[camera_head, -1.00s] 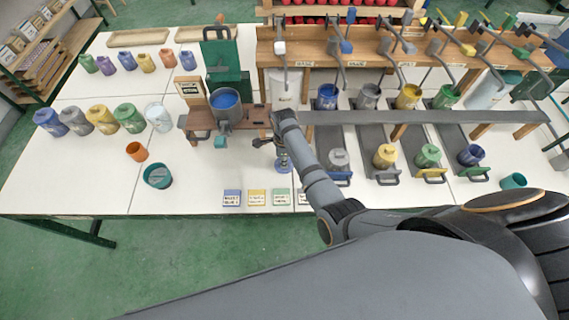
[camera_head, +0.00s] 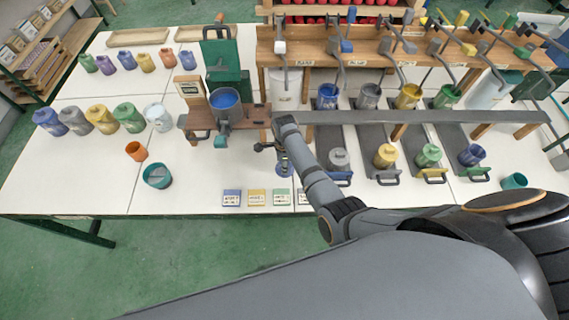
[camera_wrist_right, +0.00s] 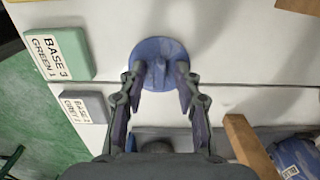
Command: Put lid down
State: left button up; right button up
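The blue round lid (camera_wrist_right: 160,53) with a raised knob lies flat on the white table, as far as the right wrist view shows. It also shows in the head view (camera_head: 284,167), partly behind my right arm. My right gripper (camera_wrist_right: 162,82) points at the lid, with its two fingers spread apart near the lid's lower edge and knob. I see no finger closed on the knob. In the head view my right gripper (camera_head: 268,147) is small and mostly hidden by the wrist. My left gripper is out of view.
A pot with blue paint (camera_head: 224,104) stands on a wooden stand left of my gripper. Labelled cards (camera_head: 257,198) lie near the front edge. An orange cup (camera_head: 136,151) and a teal cup (camera_head: 157,176) stand left. Dispensers and trays (camera_head: 385,140) fill the right.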

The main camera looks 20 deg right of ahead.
notch_tip(320, 180, up, 12)
jog(key=p, duration=1.1)
jog(key=shift+r, duration=0.15)
